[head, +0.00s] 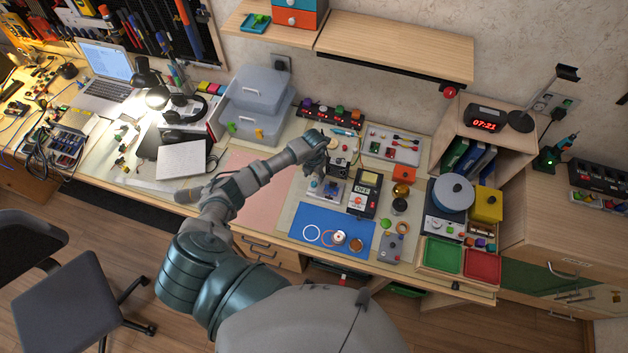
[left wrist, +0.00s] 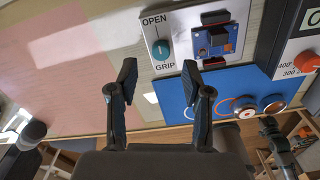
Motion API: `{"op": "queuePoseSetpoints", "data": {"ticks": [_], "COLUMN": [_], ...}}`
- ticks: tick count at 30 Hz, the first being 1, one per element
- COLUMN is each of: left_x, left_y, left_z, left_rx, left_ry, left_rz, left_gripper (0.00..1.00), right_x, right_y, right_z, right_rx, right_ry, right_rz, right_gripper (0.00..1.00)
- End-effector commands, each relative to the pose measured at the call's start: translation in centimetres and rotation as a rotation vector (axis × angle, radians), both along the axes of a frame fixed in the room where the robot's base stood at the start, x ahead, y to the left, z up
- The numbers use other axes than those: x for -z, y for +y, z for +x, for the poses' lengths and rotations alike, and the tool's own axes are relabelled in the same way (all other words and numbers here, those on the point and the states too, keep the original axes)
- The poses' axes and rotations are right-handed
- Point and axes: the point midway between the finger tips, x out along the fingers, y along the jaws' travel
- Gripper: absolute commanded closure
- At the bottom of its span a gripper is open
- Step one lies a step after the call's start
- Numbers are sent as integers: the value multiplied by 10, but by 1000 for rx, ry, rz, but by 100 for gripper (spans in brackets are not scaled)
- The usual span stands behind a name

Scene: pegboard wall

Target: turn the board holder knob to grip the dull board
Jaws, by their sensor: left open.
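The board holder (left wrist: 185,45) is a pale plate on the bench with a round teal knob (left wrist: 160,49) between the printed words OPEN and GRIP. To the right of the knob, a small blue board (left wrist: 218,41) sits between dark and red jaws; I cannot tell whether they clamp it. In the head view the holder (head: 328,189) is partly hidden by my left gripper (head: 322,168). In the left wrist view my left gripper (left wrist: 159,74) is open and empty, its fingertips just short of the knob, one on each side of it. My right gripper is not in view.
A meter reading OFF (head: 364,193) stands close to the right of the holder. A blue mat (head: 318,222) with rings and small round parts lies in front. A pink mat (head: 262,188) to the left is clear. A tray (head: 395,143) lies behind.

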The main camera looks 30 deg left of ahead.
Motion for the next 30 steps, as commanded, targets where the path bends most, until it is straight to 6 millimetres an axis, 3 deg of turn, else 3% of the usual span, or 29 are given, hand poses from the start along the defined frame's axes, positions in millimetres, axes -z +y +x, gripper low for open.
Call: {"op": "queuePoseSetpoints", "data": {"ticks": [3, 9, 19, 20, 25, 26, 30], "left_x": [23, 45, 49, 49, 49, 49, 49], "left_y": [-1, 0, 0, 0, 0, 0, 0], "left_z": [-1, 0, 0, 0, 0, 0, 0], "left_rx": [-1, -1, 0, 0, 0, 0, 0], "left_ry": [2, 0, -2, -2, -1, -1, -1], "left_rz": [-2, -2, -1, -1, -1, -1, -1], "left_gripper": [51, 51, 51, 53, 96, 100, 100], "right_x": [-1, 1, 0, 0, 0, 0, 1], "right_y": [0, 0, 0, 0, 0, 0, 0], "right_z": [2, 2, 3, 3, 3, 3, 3], "right_rx": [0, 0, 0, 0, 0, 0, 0], "right_ry": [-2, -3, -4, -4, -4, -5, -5], "right_rz": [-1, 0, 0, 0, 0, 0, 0], "right_gripper": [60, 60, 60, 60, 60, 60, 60]}}
